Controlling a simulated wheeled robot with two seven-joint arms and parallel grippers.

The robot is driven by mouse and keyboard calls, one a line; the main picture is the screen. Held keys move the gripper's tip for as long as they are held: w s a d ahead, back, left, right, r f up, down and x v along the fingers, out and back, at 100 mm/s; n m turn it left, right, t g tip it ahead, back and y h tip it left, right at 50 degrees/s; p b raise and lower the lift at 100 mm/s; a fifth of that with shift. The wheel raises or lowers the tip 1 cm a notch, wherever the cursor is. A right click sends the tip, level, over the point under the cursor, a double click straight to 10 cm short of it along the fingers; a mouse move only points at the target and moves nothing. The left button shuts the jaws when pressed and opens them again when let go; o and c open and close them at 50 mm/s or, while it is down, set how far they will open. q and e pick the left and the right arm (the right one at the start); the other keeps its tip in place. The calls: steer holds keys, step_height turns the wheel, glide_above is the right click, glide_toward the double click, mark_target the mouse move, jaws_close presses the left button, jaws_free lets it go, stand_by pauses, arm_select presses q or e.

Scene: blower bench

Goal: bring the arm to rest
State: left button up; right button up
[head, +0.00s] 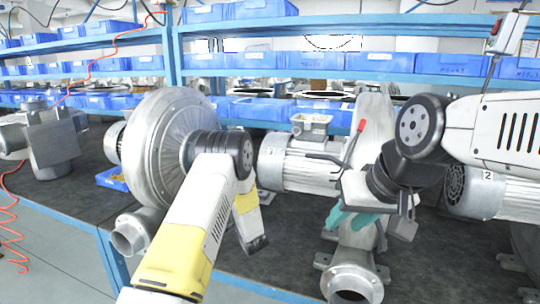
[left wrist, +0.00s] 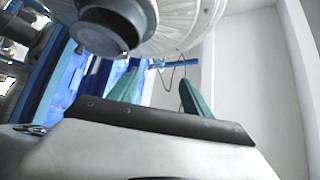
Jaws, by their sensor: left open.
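My left arm (head: 190,245) comes up from the bottom of the head view, bends at a dark joint and points down in front of the left blower. Its fingers cannot be made out there. In the left wrist view my left gripper (left wrist: 160,75) shows two teal fingers spread apart, with nothing between them. My right arm (head: 460,125) comes in from the right. My right gripper (head: 349,214) has teal fingers just above the middle blower's outlet. The dark wrist hides part of it, and I cannot tell its opening or whether it touches the blower.
A large silver blower (head: 170,140) stands close behind my left arm. Its outlet pipe (head: 135,235) juts over the bench's front edge. A middle motor (head: 300,165) and another motor (head: 510,195) crowd the right. Blue shelves (head: 300,72) with bins line the back. A grey machine (head: 52,140) stands left.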

arm_select(q)
steer(key=s+a+r+n+g+y, duration=0.2)
steer(key=s+a+r+g, duration=0.2)
steer(key=s+a+g, duration=0.35)
steer(key=s+a+r+n+g+y, duration=0.1)
steer(key=s+a+r+n+g, duration=0.2)
steer(key=s+a+r+g, duration=0.4)
steer(key=s+a+f+g+h, duration=0.3)
steer(key=s+g, duration=0.1)
steer(key=s, duration=0.3)
steer(key=s+d+f+m+h, duration=0.1)
steer(key=s+d+h, duration=0.25)
steer(key=s, duration=0.25)
steer(key=s+d+f+h, duration=0.2)
steer(key=s+d+h, duration=0.1)
steer(key=s+h, duration=0.3)
steer(key=s+d+r+m+t+h, duration=0.1)
steer(key=s+d+r+t+h, duration=0.1)
steer(key=d, duration=0.5)
steer(key=s+d+r+m+t+h, duration=0.1)
steer(key=s+d+r+t+h, duration=0.2)
steer(key=d+h, duration=0.3)
steer(key=shift+s+d+m, duration=0.4)
steer(key=shift+s+d, duration=0.05)
steer(key=shift+d, duration=0.25)
